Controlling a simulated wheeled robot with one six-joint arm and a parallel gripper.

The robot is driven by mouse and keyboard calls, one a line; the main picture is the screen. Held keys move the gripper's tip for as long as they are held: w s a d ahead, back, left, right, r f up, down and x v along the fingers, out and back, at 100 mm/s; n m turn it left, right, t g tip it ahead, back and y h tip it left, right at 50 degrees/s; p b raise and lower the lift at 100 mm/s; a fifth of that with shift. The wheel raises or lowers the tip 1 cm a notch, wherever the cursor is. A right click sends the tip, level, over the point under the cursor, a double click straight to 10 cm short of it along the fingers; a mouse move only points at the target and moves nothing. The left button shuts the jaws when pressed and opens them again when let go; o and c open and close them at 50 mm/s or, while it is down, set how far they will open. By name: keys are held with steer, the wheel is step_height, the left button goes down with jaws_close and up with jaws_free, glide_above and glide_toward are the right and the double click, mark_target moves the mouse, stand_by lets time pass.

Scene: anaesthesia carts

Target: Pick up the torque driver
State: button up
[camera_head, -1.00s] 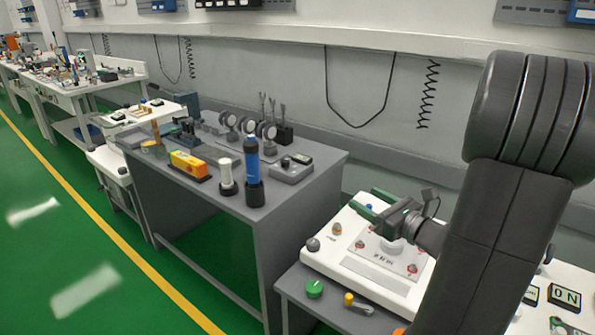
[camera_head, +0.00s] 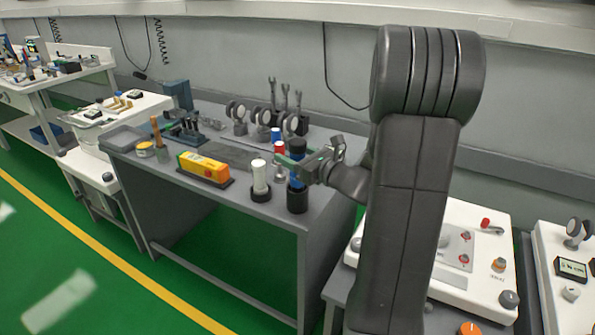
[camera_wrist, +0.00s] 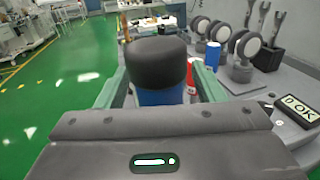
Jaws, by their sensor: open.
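A blue cylinder with a black top, which I take to be the torque driver (camera_head: 296,184), stands upright in a dark round base near the right end of the grey table. My gripper (camera_head: 292,160) is at its upper part, coming in from the right. In the wrist view, its black top (camera_wrist: 157,62) and some blue body show between the two green fingers of my gripper (camera_wrist: 160,92). The fingers are open, one on each side of it. Whether either finger touches it I cannot tell. Its lower part is hidden there by my gripper.
A white cylinder (camera_head: 260,178) stands close to its left, and a yellow box (camera_head: 204,167) lies farther left. A red bottle (camera_wrist: 190,76) and a blue can (camera_wrist: 212,56) stand just behind. Gauges on stands (camera_wrist: 243,62) are behind to the right.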

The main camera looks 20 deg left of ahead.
steer(key=shift+a, duration=0.3)
steer(key=c, duration=1.2)
